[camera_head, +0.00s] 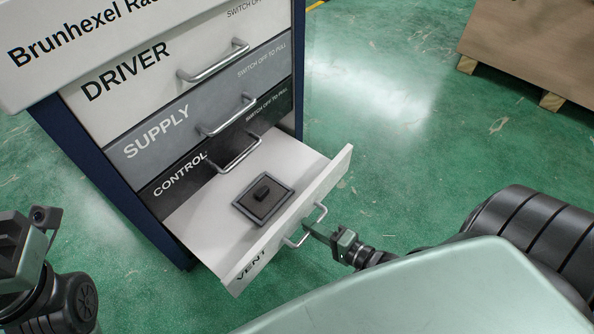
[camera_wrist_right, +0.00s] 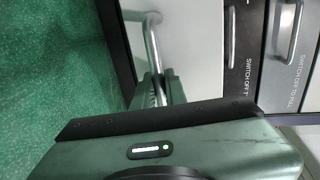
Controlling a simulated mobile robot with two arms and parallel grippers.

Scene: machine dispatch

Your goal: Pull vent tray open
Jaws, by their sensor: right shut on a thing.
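The vent tray (camera_head: 215,215) is the lowest drawer of the cabinet and stands pulled out, with its inside showing. The tray's front carries the word VENT and a metal bar handle (camera_head: 297,240). My right gripper (camera_head: 312,229) is shut on this handle; the handle (camera_wrist_right: 152,45) also shows running into the jaws in the right wrist view. My left gripper (camera_head: 18,245) is at the left edge, partly cut off, apart from the cabinet; its jaws do not show clearly.
Above the tray are the closed DRIVER (camera_head: 150,60), SUPPLY (camera_head: 180,125) and CONTROL (camera_head: 190,172) drawers, each with a bar handle. A wooden crate (camera_head: 530,45) stands at the back right. The green floor (camera_head: 390,110) between is clear.

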